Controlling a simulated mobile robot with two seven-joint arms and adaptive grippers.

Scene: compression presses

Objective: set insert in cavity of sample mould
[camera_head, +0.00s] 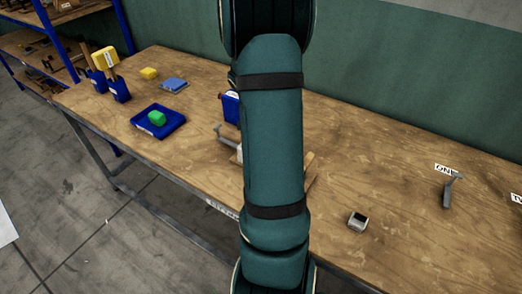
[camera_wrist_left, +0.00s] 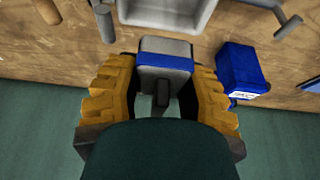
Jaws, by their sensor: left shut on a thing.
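In the left wrist view my left gripper (camera_wrist_left: 164,98) has its yellow fingers shut on a grey block with a blue band, which I take to be the insert (camera_wrist_left: 165,50). A pale grey open box with a hollow, apparently the sample mould (camera_wrist_left: 205,14), is just beyond the insert and cut off by the top edge. The insert does not look seated in the hollow; the gap between them is hard to judge. In the head view my arm covers the gripper, the insert and most of that area. My right gripper is not in view.
A blue container (camera_wrist_left: 240,70) stands close to the gripper's right side. A small grey hollow block (camera_head: 357,221) and a grey lever (camera_head: 449,190) by an ON label are at right. Bare wood lies between.

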